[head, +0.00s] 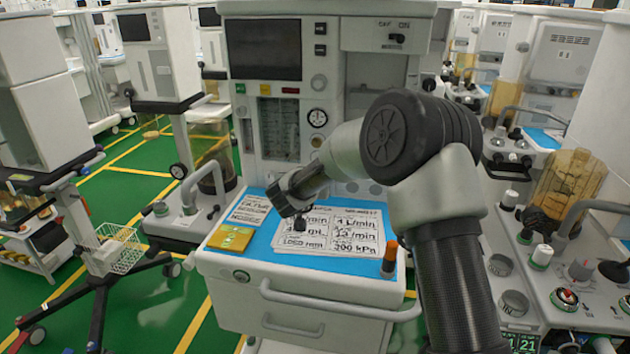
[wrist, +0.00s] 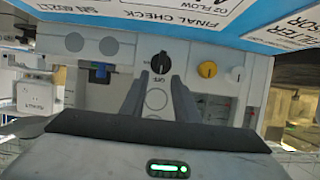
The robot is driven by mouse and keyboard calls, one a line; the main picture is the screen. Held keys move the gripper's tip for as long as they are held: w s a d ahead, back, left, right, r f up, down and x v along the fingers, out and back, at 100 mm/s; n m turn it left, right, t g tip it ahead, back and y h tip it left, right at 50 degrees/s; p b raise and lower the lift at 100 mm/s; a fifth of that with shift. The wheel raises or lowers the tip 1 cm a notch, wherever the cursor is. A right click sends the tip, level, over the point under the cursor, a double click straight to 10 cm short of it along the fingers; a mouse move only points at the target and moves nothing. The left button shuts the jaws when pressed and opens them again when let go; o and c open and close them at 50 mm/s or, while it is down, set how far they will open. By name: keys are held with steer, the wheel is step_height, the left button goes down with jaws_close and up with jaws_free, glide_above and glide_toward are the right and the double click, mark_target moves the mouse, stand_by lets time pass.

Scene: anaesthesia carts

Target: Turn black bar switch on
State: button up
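A black knob with a raised bar (wrist: 161,62) sits on the pale panel in the wrist view, beside lettering that looks like OFF. The wrist picture is upside down. My gripper (wrist: 160,79) is open and empty; its two fingers point at this knob, one to each side, with no clear contact. In the head view my arm reaches over the tray and hides the panel there; the fingertips cannot be made out. A small black bar switch (head: 394,38) under an OFF ON label shows at the machine's upper right, apart from my gripper.
Printed cards (head: 330,235) and a yellow box (head: 231,238) lie on the blue tray top (head: 262,248). An orange-capped bottle (head: 389,258) stands at its right. Other carts stand close on both sides.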

steer(key=shift+x, duration=1.7)
jaws_close()
